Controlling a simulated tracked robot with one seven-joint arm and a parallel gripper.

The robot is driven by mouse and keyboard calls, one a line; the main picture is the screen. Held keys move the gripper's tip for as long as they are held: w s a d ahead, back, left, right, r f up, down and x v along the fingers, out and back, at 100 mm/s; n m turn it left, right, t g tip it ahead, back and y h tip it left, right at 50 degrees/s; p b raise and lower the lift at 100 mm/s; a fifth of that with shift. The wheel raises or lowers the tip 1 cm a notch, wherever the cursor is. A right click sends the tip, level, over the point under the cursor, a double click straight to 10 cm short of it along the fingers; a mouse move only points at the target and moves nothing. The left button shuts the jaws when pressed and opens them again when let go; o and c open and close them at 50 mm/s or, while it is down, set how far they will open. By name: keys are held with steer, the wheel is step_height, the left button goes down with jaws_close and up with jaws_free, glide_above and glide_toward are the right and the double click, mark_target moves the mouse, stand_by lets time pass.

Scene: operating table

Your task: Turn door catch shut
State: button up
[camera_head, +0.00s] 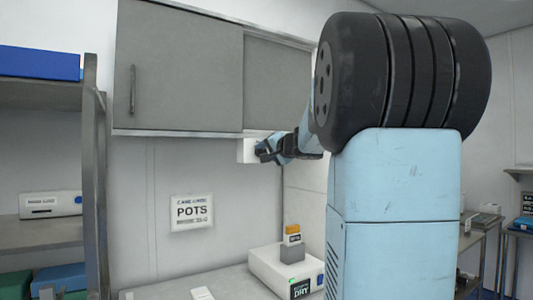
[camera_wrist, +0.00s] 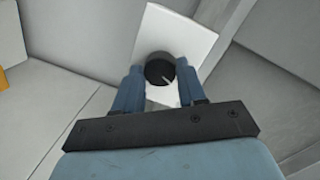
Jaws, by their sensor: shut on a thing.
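The door catch is a dark round knob (camera_wrist: 160,69) on a white plate (camera_wrist: 172,32), seen in the wrist view. A pale pointer line marks the knob's face, towards its lower right. My gripper (camera_wrist: 158,82) is shut on the knob, with one blue finger on each side. In the head view my gripper (camera_head: 262,150) is at a small white block (camera_head: 246,151) under the wall cabinet. The knob cannot be made out there. The cabinet has a grey left door (camera_head: 180,65) with a vertical handle and a grey right panel (camera_head: 275,85); both look closed.
Below is a bench (camera_head: 180,285) with a white device (camera_head: 285,272) labelled DRY and a small orange-topped item (camera_head: 292,236) on it. A POTS sign (camera_head: 192,212) hangs on the wall. A metal shelf rack (camera_head: 92,180) stands at left. Space under the cabinet is clear.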

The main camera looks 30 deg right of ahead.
steer(key=n, duration=0.4)
steer(key=shift+f+h, duration=0.35)
steer(key=shift+h, duration=0.05)
stand_by(0.4)
steer(key=o, duration=0.7)
steer(key=shift+w, duration=0.1)
steer(key=o, duration=0.4)
steer(key=shift+r, duration=0.2)
steer(key=shift+c, duration=0.2)
steer(key=s+r, duration=0.1)
steer(key=s, duration=1.2)
steer(key=shift+s+d+r, duration=0.2)
steer(key=shift+s+r, duration=0.05)
steer(key=shift+s, duration=0.1)
